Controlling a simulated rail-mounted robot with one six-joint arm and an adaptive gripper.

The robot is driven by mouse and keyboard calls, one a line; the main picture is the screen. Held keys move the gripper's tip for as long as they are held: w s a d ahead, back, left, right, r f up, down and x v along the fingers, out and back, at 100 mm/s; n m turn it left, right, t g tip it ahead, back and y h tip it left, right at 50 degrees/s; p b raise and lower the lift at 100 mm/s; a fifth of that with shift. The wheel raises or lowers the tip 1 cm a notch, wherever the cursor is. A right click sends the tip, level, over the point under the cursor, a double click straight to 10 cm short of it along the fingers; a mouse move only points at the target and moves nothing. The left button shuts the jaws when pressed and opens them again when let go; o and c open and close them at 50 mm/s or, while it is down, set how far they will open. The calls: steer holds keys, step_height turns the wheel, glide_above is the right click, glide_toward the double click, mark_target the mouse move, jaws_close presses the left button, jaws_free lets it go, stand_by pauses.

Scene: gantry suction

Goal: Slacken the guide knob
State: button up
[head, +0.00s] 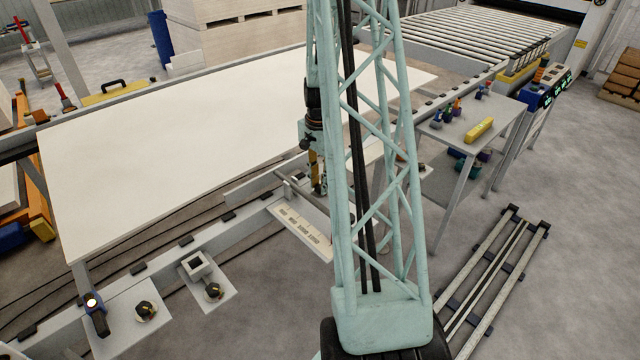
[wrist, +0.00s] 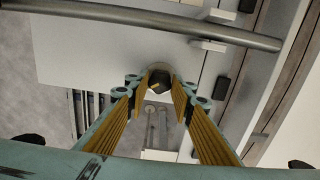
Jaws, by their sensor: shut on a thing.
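The guide knob (wrist: 158,80) is dark with a yellow mark and sits on a round pale base in the wrist view. My gripper (wrist: 157,92) has its two yellow-padded fingers on either side of the knob, shut on it. In the head view my gripper (head: 318,187) is lowered beside the guide rail, partly behind my lattice column. A grey round bar (wrist: 180,24) crosses the top of the wrist view, apart from the fingers.
A large white board (head: 200,140) lies left of my gripper. A labelled plate (head: 300,232) is just below it. Two other black knobs (head: 146,311) (head: 213,291) sit on brackets at the front left. A side table (head: 470,135) with bottles and a yellow item stands right.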

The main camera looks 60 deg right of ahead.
steer(key=shift+n, duration=0.4)
steer(key=n, duration=0.3)
steer(key=shift+n, duration=1.7)
steer(key=o, duration=0.8)
steer(key=shift+o, duration=0.2)
steer(key=shift+r, duration=0.1)
step_height(320, 180, up, 12)
